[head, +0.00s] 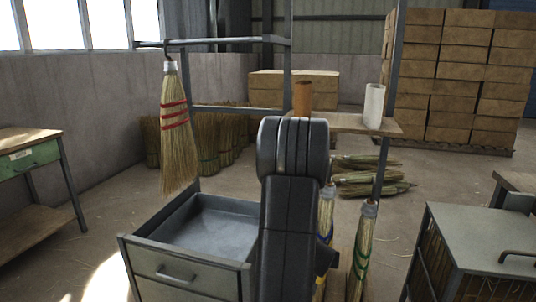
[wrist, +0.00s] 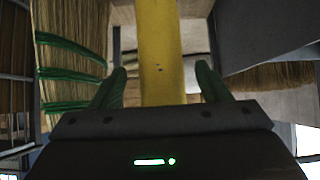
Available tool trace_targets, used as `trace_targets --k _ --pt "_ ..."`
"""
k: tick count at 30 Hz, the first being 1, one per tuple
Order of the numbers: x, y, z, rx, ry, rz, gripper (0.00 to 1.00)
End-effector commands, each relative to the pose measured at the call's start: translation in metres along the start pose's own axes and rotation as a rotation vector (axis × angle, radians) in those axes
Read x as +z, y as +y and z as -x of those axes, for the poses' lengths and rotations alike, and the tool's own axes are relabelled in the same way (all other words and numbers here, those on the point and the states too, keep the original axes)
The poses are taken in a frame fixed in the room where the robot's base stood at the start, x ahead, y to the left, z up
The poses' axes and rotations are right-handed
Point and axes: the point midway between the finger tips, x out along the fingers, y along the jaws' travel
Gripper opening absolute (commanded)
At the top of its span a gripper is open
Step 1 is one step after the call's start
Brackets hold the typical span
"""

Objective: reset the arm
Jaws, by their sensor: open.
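In the wrist view my gripper (wrist: 162,70) is open, its two green fingers apart. A yellow bar or handle (wrist: 160,40) shows in the gap between them, clear of both fingers; how far it lies from them I cannot tell. A broom head with green bands (wrist: 70,75) stands just left of the fingers. Another straw bundle (wrist: 268,77) lies to the right. In the head view my arm stands upright in the middle and hides the gripper.
A red-banded broom (head: 178,130) hangs from a rack (head: 230,41). A grey drawer (head: 205,235) is below. A shelf (head: 345,124) holds a white roll (head: 374,106) and a brown cylinder (head: 302,98). A green-banded broom (head: 362,250) stands right of my arm, near a metal cabinet (head: 480,235).

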Motion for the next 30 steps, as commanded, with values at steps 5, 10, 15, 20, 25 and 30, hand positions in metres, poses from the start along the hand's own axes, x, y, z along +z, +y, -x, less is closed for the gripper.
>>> trace_targets --k 5,10,15,20,25,30 --pt "-0.003 0.0 0.035 -0.001 0.001 0.001 0.69" --pt "-0.003 0.0 0.069 -0.001 0.001 0.001 0.69" --pt "-0.004 0.0 0.102 -0.001 0.001 0.001 0.69" --pt "0.004 0.0 0.085 0.0 -0.003 0.001 0.69" --pt "0.004 0.0 0.051 0.0 -0.002 0.001 0.69" --pt "0.003 0.0 0.018 0.001 -0.002 0.0 0.69"
